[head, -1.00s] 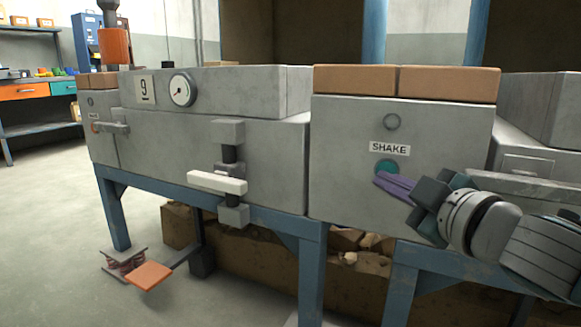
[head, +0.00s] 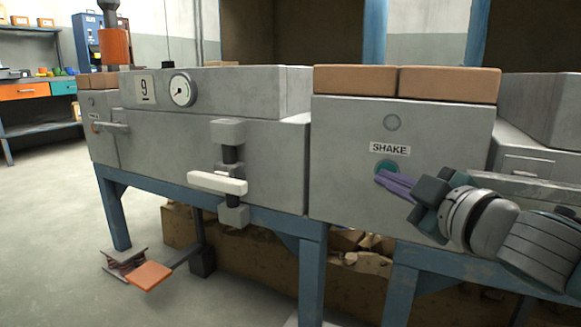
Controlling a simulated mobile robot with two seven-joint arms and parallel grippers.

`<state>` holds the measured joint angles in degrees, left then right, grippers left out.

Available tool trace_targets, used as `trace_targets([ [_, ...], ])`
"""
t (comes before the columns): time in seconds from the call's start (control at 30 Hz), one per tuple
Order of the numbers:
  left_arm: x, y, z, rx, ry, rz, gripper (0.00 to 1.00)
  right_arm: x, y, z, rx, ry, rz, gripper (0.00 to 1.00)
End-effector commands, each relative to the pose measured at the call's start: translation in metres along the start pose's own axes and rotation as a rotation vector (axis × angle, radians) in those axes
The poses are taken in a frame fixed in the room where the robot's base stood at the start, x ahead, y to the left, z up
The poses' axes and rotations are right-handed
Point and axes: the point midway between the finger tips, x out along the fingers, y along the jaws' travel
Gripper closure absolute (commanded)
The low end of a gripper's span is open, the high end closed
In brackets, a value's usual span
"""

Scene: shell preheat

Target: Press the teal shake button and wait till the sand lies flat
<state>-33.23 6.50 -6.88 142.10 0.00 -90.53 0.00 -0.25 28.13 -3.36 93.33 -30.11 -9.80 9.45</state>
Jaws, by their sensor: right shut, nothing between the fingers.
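The teal shake button (head: 386,167) is on the front of a grey cabinet (head: 345,160), under a white SHAKE label (head: 390,149). My right gripper (head: 380,177) comes in from the right with its purple fingers shut and empty. Its fingertips overlap the lower edge of the button in the head view. I cannot tell whether they touch it. No sand surface can be seen from here. My left gripper is not in view.
Left of the button, the grey housing carries a round gauge (head: 182,90), a 9 plate (head: 145,90) and a white latch handle (head: 217,183). Brown blocks (head: 355,80) top the cabinet. An orange pedal (head: 150,275) is low at the left, with open floor beside it.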

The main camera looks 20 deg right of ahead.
Motion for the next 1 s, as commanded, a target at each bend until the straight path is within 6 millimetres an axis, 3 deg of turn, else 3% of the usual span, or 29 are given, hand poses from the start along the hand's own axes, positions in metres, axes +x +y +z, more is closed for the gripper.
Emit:
trace_targets([
  [1.0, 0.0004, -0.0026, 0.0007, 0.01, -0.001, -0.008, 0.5, 0.0065, 0.0046, 0.0049, -0.001, 0.0, 0.0, 1.0],
])
